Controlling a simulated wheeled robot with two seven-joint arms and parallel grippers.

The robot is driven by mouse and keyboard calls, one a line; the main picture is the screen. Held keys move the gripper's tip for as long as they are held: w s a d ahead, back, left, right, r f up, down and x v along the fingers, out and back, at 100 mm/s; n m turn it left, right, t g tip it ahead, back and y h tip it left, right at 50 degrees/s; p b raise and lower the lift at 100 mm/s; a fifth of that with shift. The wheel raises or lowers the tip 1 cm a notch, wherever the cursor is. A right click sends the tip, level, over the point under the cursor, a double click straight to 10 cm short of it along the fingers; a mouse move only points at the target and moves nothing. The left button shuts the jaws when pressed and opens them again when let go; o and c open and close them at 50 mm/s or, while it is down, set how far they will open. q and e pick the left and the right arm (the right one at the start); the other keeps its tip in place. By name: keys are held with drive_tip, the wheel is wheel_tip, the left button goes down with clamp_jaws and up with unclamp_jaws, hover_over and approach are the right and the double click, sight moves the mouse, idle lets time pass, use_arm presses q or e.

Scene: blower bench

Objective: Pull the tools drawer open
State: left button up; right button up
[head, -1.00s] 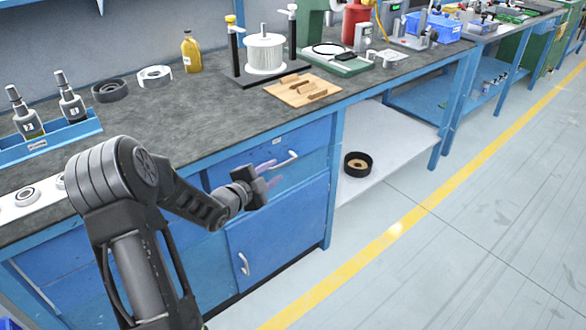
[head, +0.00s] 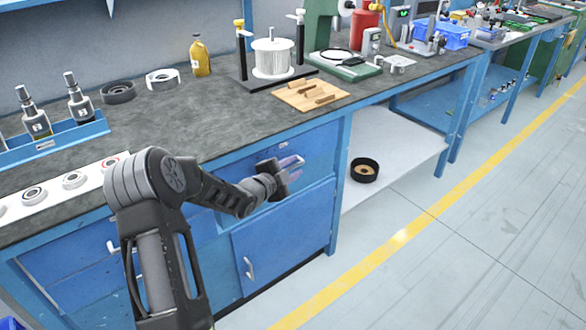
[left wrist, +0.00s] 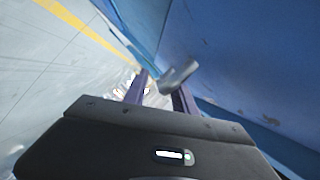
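The tools drawer (head: 318,148) is the blue top drawer front under the bench top, and it looks flush with the bench. Its light metal handle (head: 297,161) sits near the drawer's right part, partly hidden by my left gripper (head: 288,171). In the left wrist view the handle (left wrist: 179,76) shows close to the tips of my left gripper (left wrist: 160,92), between the two fingers or just beyond them. The fingers are apart. I cannot tell whether they touch the handle. My right gripper is not in view.
A blue cupboard door (head: 290,230) with its own handle is below the drawer. To the right, a white low shelf (head: 395,150) holds a black round part (head: 364,170). The bench top (head: 190,120) carries bottles, rings and a wire spool (head: 272,58). The floor in front is clear.

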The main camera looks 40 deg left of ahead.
use_arm(q)
drive_tip(key=shift+c, duration=0.5)
clamp_jaws()
idle(1.0)
